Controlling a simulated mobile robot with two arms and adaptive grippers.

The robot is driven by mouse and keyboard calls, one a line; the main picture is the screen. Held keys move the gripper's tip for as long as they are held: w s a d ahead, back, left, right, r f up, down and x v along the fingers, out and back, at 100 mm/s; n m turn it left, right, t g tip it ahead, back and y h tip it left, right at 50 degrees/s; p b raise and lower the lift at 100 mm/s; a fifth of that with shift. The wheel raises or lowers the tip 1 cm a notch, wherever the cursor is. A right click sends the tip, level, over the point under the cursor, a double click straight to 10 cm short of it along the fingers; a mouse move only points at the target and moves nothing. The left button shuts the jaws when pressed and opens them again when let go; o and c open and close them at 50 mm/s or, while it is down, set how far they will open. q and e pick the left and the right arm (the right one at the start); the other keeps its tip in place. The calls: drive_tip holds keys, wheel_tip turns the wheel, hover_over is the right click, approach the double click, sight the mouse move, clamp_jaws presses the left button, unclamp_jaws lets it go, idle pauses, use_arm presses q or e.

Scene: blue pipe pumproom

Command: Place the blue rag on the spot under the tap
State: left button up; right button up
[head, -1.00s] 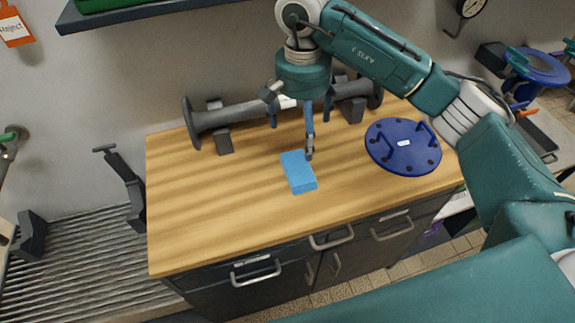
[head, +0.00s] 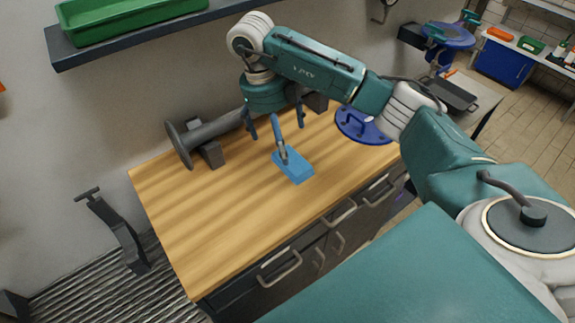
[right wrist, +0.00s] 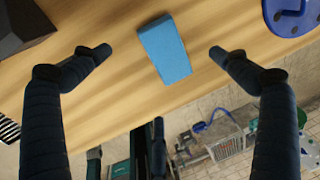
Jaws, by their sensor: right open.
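The blue rag (head: 294,168) lies as a folded block on the wooden worktop, near its middle. My right gripper (head: 279,140) hangs just above it, and one finger overlaps the rag's far edge in the head view. In the right wrist view the rag (right wrist: 165,50) lies between the two spread fingertips of the right gripper (right wrist: 160,52), with clear gaps on both sides. The right gripper is open and empty. My left gripper is not in view. I cannot make out a tap or a spot under one.
A grey flanged pipe (head: 180,145) lies along the worktop's back. A blue round flange with handles (head: 362,126) lies to the right. A shelf with a green tray (head: 125,18) hangs above. The worktop's left part (head: 190,205) is clear.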

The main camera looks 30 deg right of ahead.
sight(292, 164)
drive_tip(key=f, duration=0.2)
drive_tip(key=shift+s+d+f+p, duration=0.15)
drive_tip(key=shift+d+f+p, duration=0.15)
drive_tip(key=shift+d+f, duration=0.05)
drive_tip(key=shift+f, duration=0.3)
drive_tip(key=f, duration=0.1)
drive_tip(key=f+p, duration=0.1)
drive_tip(key=f, duration=0.1)
drive_tip(key=s+f+p, duration=0.1)
drive_tip(key=shift+d+f, duration=0.3)
drive_tip(key=shift+f, duration=0.35)
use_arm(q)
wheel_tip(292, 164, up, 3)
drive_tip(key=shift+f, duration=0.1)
use_arm(e)
drive_tip(key=c, duration=1.4)
drive_tip(key=shift+r, duration=0.1)
